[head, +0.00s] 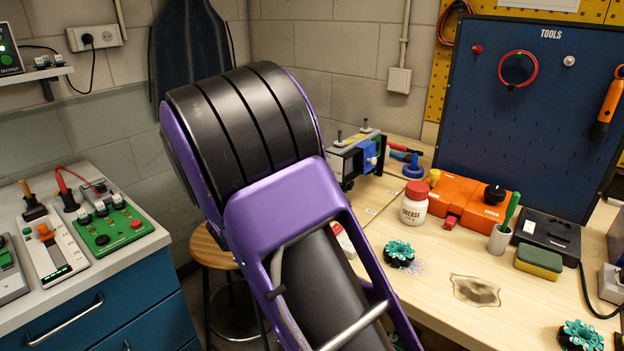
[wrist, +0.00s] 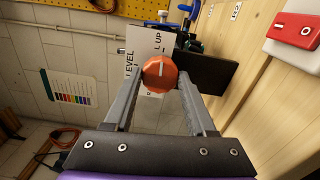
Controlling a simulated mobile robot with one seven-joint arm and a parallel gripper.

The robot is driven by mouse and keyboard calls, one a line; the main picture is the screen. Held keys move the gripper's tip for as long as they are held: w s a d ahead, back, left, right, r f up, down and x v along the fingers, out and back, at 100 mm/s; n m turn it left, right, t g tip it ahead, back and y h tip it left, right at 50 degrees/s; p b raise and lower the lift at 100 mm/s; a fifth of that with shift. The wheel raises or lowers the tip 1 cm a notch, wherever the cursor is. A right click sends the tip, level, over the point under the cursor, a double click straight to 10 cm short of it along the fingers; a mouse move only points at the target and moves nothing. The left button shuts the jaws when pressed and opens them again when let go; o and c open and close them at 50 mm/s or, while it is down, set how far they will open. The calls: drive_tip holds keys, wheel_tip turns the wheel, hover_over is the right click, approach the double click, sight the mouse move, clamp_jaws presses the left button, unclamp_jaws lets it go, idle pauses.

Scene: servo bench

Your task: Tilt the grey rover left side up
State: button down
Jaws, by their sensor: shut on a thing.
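An orange-red knob (wrist: 160,73) with a white pointer line sits in front of a pale plate (wrist: 130,62) with partly hidden lettering, "LEVEL" and "L UP". My gripper (wrist: 161,80) is shut on the knob, with one finger on each side. The pointer line stands nearly upright in the wrist view. In the head view my purple arm hides the gripper and the knob. A grey and black unit with a blue part (head: 369,157) stands at the bench's back left, partly behind my arm. It looks like the grey rover, but I cannot tell its tilt.
A grease jar (head: 414,204), an orange case (head: 468,204) and a teal-toothed black wheel (head: 399,253) are on the wooden bench (head: 420,310). A stool (head: 207,247) stands below my arm. A red switch box (wrist: 295,30) is at the wrist view's upper right.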

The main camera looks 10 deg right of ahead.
drive_tip(key=shift+c, duration=1)
unclamp_jaws()
drive_tip(key=v, duration=1.7)
drive_tip(key=shift+p, duration=0.4)
drive_tip(key=shift+s+a, duration=0.15)
